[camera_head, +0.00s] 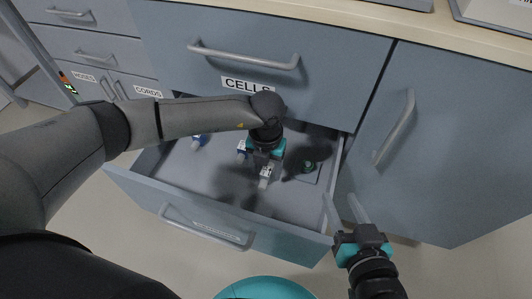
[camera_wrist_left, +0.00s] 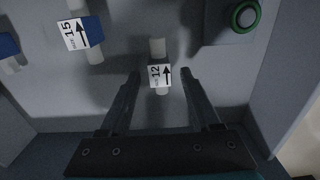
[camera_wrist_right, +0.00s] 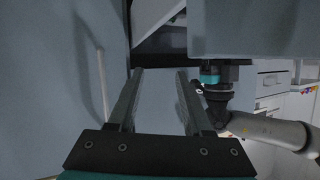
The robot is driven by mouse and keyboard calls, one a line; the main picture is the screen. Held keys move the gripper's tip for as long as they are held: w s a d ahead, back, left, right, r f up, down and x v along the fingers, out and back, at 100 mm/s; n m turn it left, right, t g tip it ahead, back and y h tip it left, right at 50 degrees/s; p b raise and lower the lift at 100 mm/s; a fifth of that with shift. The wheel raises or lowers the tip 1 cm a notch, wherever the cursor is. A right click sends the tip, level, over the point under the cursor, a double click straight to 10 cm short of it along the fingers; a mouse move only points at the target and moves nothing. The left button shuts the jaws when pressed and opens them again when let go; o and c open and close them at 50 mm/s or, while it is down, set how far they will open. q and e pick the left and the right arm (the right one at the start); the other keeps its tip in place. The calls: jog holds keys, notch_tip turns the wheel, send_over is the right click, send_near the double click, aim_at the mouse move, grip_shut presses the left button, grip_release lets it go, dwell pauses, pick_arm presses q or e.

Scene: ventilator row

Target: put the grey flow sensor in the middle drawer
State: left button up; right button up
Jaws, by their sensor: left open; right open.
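A small grey flow sensor with a white label reading 12 (camera_wrist_left: 160,76) lies on the floor of an open drawer (camera_head: 217,228). In the head view the sensor (camera_head: 265,180) is just below my left gripper (camera_head: 266,165). My left gripper points down into the drawer, open. In the left wrist view its fingertips (camera_wrist_left: 160,85) stand to either side of the sensor; I cannot tell how far above the drawer floor they are. My right gripper (camera_head: 345,210) is open and empty, outside the drawer by its front right corner.
A blue sensor labelled 15 (camera_wrist_left: 86,33) and another blue piece (camera_wrist_left: 8,45) lie left of the grey sensor. A green round part (camera_head: 308,167) sits at the right in the drawer. The shut CELLS drawer (camera_head: 225,50) is above. A cabinet door (camera_head: 440,150) stands at right.

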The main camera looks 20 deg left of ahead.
aim_at(266, 172)
pick_arm(q)
notch_tip(266, 172, up, 2)
jog(key=shift+p, duration=0.45)
jog(key=shift+r+p, duration=0.45)
jog(key=shift+r, duration=0.35)
jog(key=shift+r+p, duration=0.4)
jog(key=shift+r, duration=0.9)
pick_arm(e)
jog(key=s+d+f+g+h, duration=0.1)
jog(key=s+d+g+h, duration=0.2)
jog(key=d+g, duration=0.2)
jog(key=shift+s+d+g, duration=0.25)
jog(key=shift+d+g, duration=0.15)
jog(key=shift+d, duration=0.35)
